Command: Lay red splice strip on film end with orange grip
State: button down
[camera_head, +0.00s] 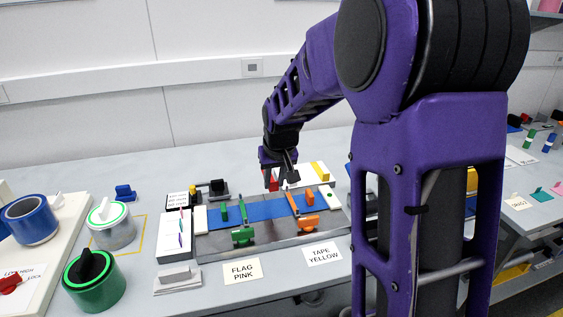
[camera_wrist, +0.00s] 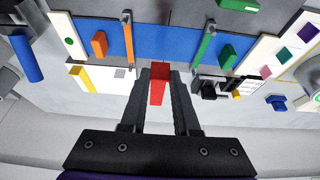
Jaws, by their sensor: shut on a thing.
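The red splice strip (camera_wrist: 158,90) is held between the two fingers of my gripper (camera_wrist: 158,100) in the wrist view. In the head view my gripper (camera_head: 279,176) is at the back edge of the work plate, with a bit of the red strip (camera_head: 271,184) showing beside it. The blue film (camera_wrist: 165,38) lies across the grey plate, apart from the strip in the wrist view. An orange block (camera_wrist: 99,44) and an orange bar (camera_wrist: 128,40) sit on one end of the film. A green bar (camera_wrist: 205,42) and green block (camera_wrist: 228,57) sit on the other.
The grey plate (camera_head: 275,244) also bears a green block (camera_head: 243,236) and an orange block (camera_head: 306,222) at its front. Cards reading "FLAG PINK" (camera_head: 242,271) and "TAPE YELLOW" (camera_head: 323,253) lie before it. A yellow piece (camera_wrist: 81,77) is near the plate.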

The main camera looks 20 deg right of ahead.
jog(key=shift+s+a+f, duration=0.2)
jog(key=shift+s+a, duration=0.05)
jog(key=shift+s, duration=0.35)
jog(key=shift+s+a+f, duration=0.15)
jog(key=shift+s+a, duration=0.1)
jog(key=shift+s, duration=0.3)
jog(key=shift+f+b, duration=2.45)
jog(key=shift+f, duration=0.5)
jog(key=shift+f, duration=0.15)
jog(key=shift+f+b, duration=0.95)
jog(key=shift+f, duration=0.1)
